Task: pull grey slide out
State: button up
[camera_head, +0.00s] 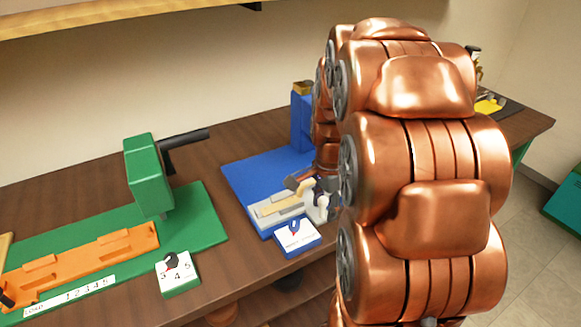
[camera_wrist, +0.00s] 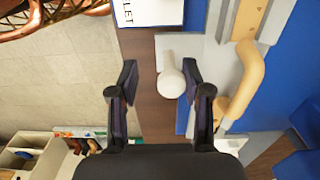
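In the wrist view, a pale grey knob (camera_wrist: 171,82) on a short stem sticks out from a flat grey slide (camera_wrist: 188,55) by the blue base. My gripper (camera_wrist: 159,80) is open. The knob shows between its two dark fingers, close to the right finger and with a wider gap to the left one. I cannot tell whether the right finger touches it. In the head view, the grey fixture (camera_head: 283,212) sits on the blue base (camera_head: 247,174). My copper arm hides its right end and most of my gripper.
A curved beige handle (camera_wrist: 247,78) lies right of my fingers in the wrist view. A white-topped blue label block (camera_head: 297,236) stands in front of the fixture. A green station (camera_head: 150,175) with an orange slide (camera_head: 90,262) is at left. Brown tabletop (camera_head: 225,265) is bare between stations.

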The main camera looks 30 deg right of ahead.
jog(key=shift+w+r, duration=0.1)
jog(key=shift+w, duration=0.05)
jog(key=shift+r, duration=0.2)
jog(key=shift+r+p, duration=0.6)
jog(key=shift+r, duration=2.15)
